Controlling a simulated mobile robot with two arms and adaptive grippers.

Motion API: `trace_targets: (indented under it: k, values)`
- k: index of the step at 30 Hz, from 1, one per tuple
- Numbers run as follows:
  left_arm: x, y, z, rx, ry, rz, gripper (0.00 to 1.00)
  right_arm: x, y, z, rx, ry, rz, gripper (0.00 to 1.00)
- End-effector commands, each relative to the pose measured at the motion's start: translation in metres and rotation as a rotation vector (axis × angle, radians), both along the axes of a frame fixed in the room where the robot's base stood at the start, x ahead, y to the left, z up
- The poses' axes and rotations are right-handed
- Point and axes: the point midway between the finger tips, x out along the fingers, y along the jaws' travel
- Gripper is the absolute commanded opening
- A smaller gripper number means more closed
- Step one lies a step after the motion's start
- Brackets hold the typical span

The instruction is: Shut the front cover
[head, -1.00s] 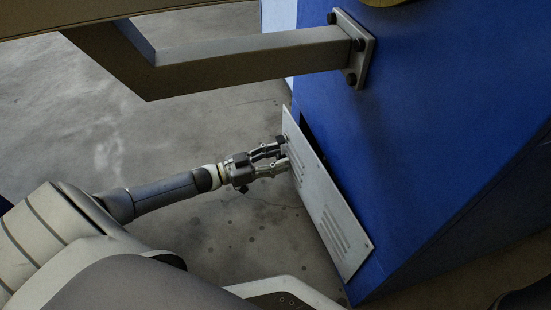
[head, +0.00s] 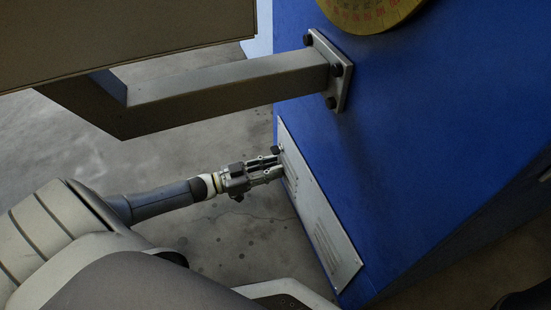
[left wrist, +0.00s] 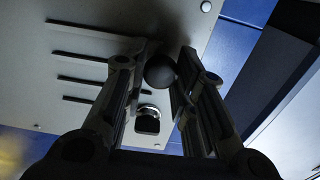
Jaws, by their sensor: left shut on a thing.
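The front cover (head: 318,222) is a light grey metal plate with slots, low on the blue machine body (head: 400,160). It lies close against the blue face, with no dark opening showing beside it in the head view. In the left wrist view the cover (left wrist: 110,32) shows its slots and a round dark knob (left wrist: 160,71). My left gripper (head: 280,163) is at the upper part of the cover. Its fingers (left wrist: 163,85) are shut on the knob. My right gripper is not identifiable in these views.
A grey bracket arm (head: 230,92) is bolted to the blue body above my left arm. A yellow dial (head: 370,12) is at the top. Bare concrete floor (head: 190,130) lies left of the machine.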

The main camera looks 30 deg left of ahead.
Motion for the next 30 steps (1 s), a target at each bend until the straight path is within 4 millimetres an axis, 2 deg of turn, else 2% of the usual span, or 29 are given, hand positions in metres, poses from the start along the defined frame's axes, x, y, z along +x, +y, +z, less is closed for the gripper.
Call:
trace_targets:
  k: [1, 10, 11, 15, 26, 30]
  values:
    - [-0.0035, -0.0001, 0.0009, -0.001, 0.004, 0.002, 0.0, 0.0004, 0.0, 0.0048, 0.0, 0.001, 0.0, 0.55]
    - [-0.0025, 0.0001, 0.0001, -0.001, -0.001, 0.004, 0.0, 0.001, 0.0002, 0.0031, 0.0, 0.002, 0.0, 0.55]
    - [-0.0024, 0.0001, 0.0003, -0.001, -0.002, 0.004, 0.27, 0.001, 0.0001, 0.0031, 0.0, 0.002, 0.0, 0.55]
    - [-0.0025, 0.0003, 0.0004, -0.001, -0.002, 0.004, 0.45, 0.0009, 0.0001, 0.003, 0.0, 0.002, 0.0, 0.55]
    - [-0.004, 0.0011, -0.0001, 0.0, 0.0, 0.003, 0.46, 0.0007, -0.0005, 0.0031, 0.002, 0.003, 0.001, 0.55]
    - [-0.0117, 0.0066, -0.0007, 0.002, 0.001, 0.002, 0.46, 0.0005, -0.0004, 0.0032, 0.002, 0.002, 0.0, 0.55]
